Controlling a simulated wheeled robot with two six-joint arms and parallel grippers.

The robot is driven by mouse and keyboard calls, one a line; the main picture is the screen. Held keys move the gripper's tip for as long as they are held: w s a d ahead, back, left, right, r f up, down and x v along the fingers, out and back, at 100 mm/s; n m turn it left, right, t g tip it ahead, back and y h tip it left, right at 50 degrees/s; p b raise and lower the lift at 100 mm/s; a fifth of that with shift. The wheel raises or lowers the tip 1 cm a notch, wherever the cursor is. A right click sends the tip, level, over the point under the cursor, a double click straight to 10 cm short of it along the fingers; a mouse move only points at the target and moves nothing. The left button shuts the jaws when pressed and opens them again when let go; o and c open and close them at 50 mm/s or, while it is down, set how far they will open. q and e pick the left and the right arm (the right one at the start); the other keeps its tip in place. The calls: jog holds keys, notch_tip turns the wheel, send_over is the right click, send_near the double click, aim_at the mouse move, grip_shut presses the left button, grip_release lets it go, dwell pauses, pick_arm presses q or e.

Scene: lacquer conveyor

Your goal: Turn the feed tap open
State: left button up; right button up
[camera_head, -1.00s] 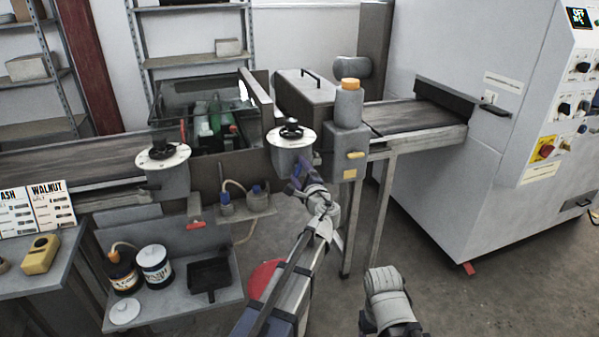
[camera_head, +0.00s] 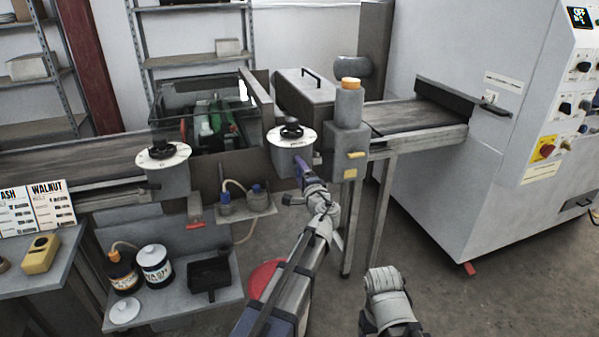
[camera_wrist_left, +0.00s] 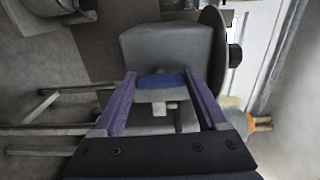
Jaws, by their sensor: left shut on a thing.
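The feed tap's blue handle (camera_wrist_left: 160,81) shows in the left wrist view, below a grey box, and spans the gap between my two purple fingers. My left gripper (camera_head: 300,172) is shut on it, just under the grey box with the round white dial (camera_head: 292,137) in the head view. In that view the fingers and wrist hide most of the tap, so how far it is turned cannot be told. The left gripper also fills the lower middle of the left wrist view (camera_wrist_left: 162,88).
A second dial box (camera_head: 165,155) stands left along the conveyor (camera_head: 60,152). A lower shelf holds bottles and a black tray (camera_head: 209,273). Floor at right is open.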

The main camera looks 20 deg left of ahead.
pick_arm(q)
jog(key=o, duration=1.3)
jog(key=v, duration=0.7)
jog(key=shift+s+d, duration=0.25)
jog(key=shift+s, duration=0.1)
jog(key=shift+x, duration=3.95)
